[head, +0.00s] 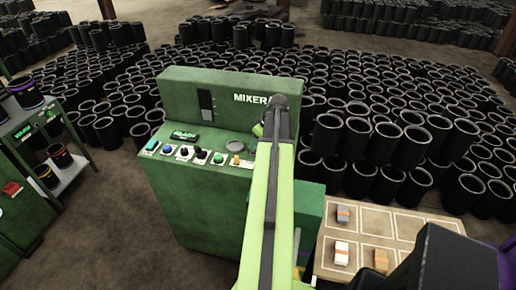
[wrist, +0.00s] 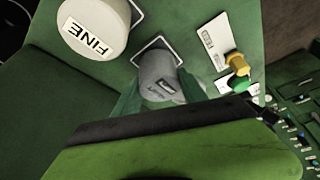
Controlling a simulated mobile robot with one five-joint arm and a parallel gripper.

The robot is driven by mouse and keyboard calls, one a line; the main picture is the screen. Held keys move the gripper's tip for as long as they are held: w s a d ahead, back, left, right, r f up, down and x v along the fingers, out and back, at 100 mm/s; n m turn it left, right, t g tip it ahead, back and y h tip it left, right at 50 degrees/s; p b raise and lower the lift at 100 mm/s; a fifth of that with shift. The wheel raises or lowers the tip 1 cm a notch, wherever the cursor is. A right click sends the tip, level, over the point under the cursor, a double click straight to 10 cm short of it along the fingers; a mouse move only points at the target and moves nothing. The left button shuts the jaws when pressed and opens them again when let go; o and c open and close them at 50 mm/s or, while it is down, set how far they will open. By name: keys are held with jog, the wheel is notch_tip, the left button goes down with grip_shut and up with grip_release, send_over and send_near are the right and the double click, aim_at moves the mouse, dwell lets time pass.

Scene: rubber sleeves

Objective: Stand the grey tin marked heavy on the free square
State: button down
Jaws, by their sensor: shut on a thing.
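In the wrist view a grey tin (wrist: 156,66) with a small label, too small to read, is between the green fingers of my gripper (wrist: 160,92), which is shut on it. The tin looks tilted in this picture. A white-outlined square (wrist: 154,43) on the green surface shows just beyond the tin and is partly covered by it. I cannot tell whether the tin touches the surface. A white tin marked FINE (wrist: 93,27) stands to the left, partly hiding another outlined square (wrist: 137,13). In the head view my arm hides the gripper and tins.
The green mixer (head: 205,200) carries a row of buttons and knobs; a yellow knob (wrist: 236,60) is close to the right of the tin. A board with marked squares (head: 408,225) holds small blocks at the right. A shelf (head: 70,172) stands left. Black sleeves (head: 410,145) crowd behind.

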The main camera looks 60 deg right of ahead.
jog(key=shift+f, duration=0.3)
jog(key=c, duration=0.6)
grip_release()
jog(key=shift+c, duration=0.2)
jog(key=p+v, duration=1.1)
jog(key=v, duration=0.1)
jog(key=shift+r+p, duration=0.25)
jog(key=shift+p, duration=0.1)
